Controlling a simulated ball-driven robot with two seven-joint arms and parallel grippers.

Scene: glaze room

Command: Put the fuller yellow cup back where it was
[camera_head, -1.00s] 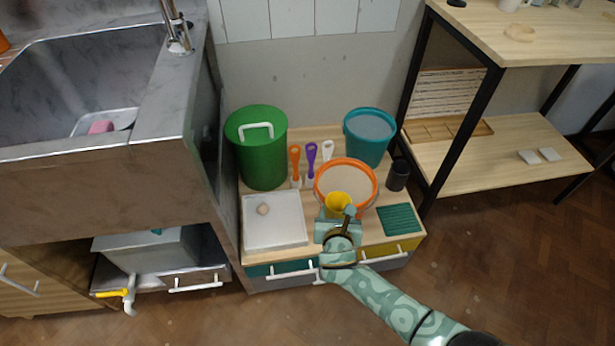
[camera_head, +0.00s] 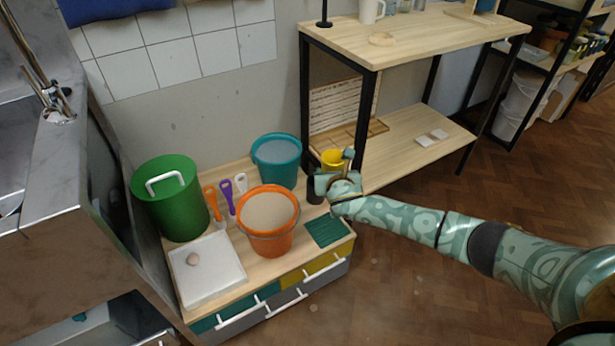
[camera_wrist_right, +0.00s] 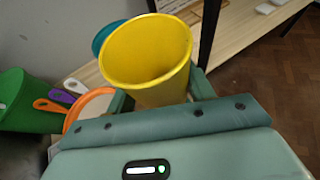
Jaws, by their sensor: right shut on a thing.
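A yellow cup (camera_head: 331,158) is held by my right gripper (camera_head: 337,176), which is shut on it. In the right wrist view the yellow cup (camera_wrist_right: 148,55) stands between the two fingers, tilted, its open mouth up. The part of its inside that shows is plain yellow; I cannot tell what is at its bottom. In the head view the cup is right of the orange bucket, in front of the lower shelf of the wooden rack. No second yellow cup shows. My left gripper is not in view.
An orange bucket (camera_head: 262,243), a teal bucket (camera_head: 275,175), a green lidded bin (camera_head: 172,212), a white tray (camera_head: 187,300) and a dark ribbed mat (camera_head: 328,231) stand on the low cabinet. A black cylinder (camera_head: 314,193) is beside my gripper. A wooden rack (camera_head: 435,29) stands behind right.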

